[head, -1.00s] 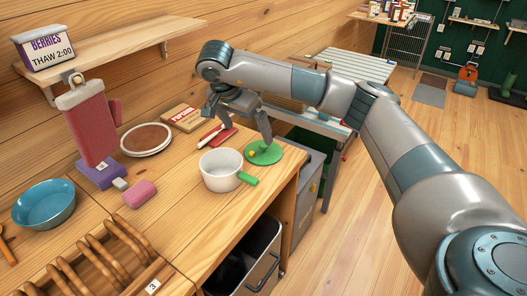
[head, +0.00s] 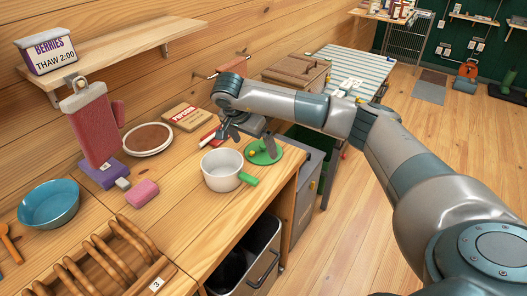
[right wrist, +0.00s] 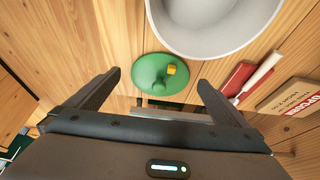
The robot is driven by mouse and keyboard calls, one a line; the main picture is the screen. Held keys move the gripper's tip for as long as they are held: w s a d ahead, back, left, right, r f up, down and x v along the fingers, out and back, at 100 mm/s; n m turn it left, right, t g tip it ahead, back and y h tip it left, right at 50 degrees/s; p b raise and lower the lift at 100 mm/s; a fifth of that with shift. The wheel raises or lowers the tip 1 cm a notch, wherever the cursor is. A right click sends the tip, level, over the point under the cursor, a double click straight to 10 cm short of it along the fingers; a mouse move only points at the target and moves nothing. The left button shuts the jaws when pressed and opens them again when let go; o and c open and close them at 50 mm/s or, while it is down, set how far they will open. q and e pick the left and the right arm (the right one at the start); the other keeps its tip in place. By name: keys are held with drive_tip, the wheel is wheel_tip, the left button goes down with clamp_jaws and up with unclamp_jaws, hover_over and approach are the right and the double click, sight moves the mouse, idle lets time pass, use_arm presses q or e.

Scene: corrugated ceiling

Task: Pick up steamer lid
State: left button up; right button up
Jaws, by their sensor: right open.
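The steamer lid is a round green disc (head: 258,158) with a small yellow knob, lying flat on the wooden counter near its right end. It also shows in the right wrist view (right wrist: 150,82), ahead of and between my fingers. My right gripper (head: 247,140) is open and empty, close above the lid's far side, and partly covers it in the head view. In the right wrist view the two fingers (right wrist: 159,80) are spread wide, and no contact with the lid shows. My left gripper is not in view.
A white pot (head: 221,172) with a green handle stands just left of the lid; its rim shows in the right wrist view (right wrist: 218,48). A red-and-white utensil (head: 208,138) and a popcorn box (head: 186,116) lie behind. The counter's right edge is close.

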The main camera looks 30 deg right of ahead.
sight(258, 156)
drive_tip(key=shift+w+d+f+p, duration=0.1)
drive_tip(key=shift+d+f+p, duration=0.05)
drive_tip(key=shift+f+p, duration=0.25)
drive_tip(key=p+x, duration=0.2)
drive_tip(key=x, duration=0.1)
drive_tip(key=shift+w+d+f, duration=0.1)
drive_tip(key=shift+w+f, duration=0.1)
drive_tip(key=shift+f, duration=0.15)
drive_tip(key=shift+d+f, duration=0.1)
drive_tip(key=shift+f, duration=0.15)
